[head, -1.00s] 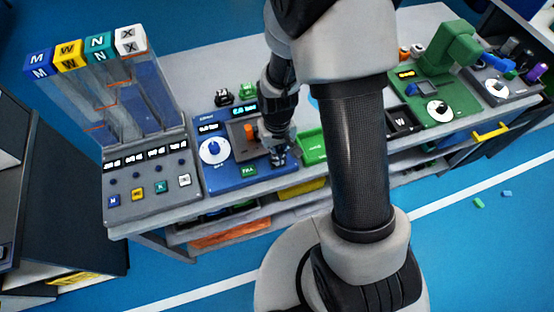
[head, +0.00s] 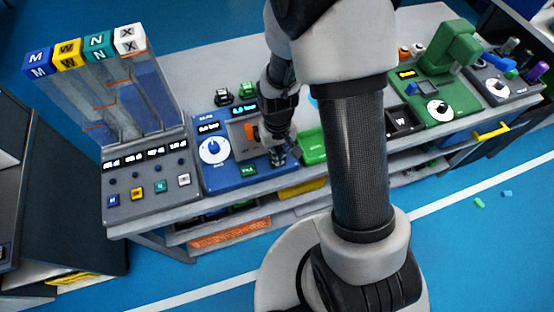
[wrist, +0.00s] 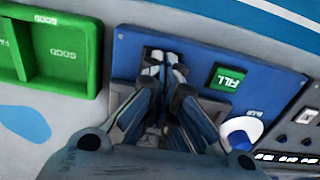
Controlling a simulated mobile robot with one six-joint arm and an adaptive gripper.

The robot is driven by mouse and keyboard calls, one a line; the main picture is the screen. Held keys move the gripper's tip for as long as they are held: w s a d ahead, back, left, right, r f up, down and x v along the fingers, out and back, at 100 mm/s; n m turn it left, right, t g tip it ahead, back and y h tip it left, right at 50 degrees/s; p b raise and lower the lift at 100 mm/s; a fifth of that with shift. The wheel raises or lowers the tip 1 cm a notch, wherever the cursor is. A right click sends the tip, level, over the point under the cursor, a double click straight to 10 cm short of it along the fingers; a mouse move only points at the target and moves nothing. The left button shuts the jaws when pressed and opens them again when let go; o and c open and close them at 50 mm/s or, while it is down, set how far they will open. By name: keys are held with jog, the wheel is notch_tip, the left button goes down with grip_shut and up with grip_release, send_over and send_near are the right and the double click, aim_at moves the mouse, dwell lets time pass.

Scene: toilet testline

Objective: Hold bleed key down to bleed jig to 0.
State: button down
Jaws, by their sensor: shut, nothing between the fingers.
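The blue jig panel (head: 222,180) stands on the grey bench, with a white dial with a blue knob (head: 213,150), a green FILL key (head: 248,170) and an orange part in a grey bay (head: 250,132). Its two small displays (head: 243,108) seem to read 0.0 bar, though the digits are blurred. My gripper (head: 281,158) points down at the panel's right front corner, fingers together and empty. In the wrist view the fingertips (wrist: 165,62) are over the panel, beside the FILL key (wrist: 227,77). Contact cannot be told.
A green tray (wrist: 62,48) marked GOOD lies beside the panel. A grey unit with clear columns and lettered cubes (head: 95,45) stands left. A green machine (head: 440,65) stands right. Black and green blocks (head: 223,96) sit behind the panel.

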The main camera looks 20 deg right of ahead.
jog(key=shift+f+b, duration=0.7)
jog(key=shift+f, duration=0.3)
jog(key=shift+r, duration=0.1)
dwell(1.0)
jog(key=shift+r+p, duration=2.6)
jog(key=shift+r, duration=0.55)
jog(key=shift+r, duration=0.15)
jog(key=s+r+t, duration=0.2)
jog(key=s+r, duration=0.2)
jog(key=r, duration=0.7)
jog(key=s+r+t, duration=0.1)
jog(key=s+r, duration=0.2)
jog(key=r, duration=0.9)
jog(key=s+r+t, duration=0.1)
jog(key=s+r, duration=0.3)
jog(key=s, duration=0.4)
jog(key=shift+r+t, duration=0.25)
jog(key=shift+t, duration=0.05)
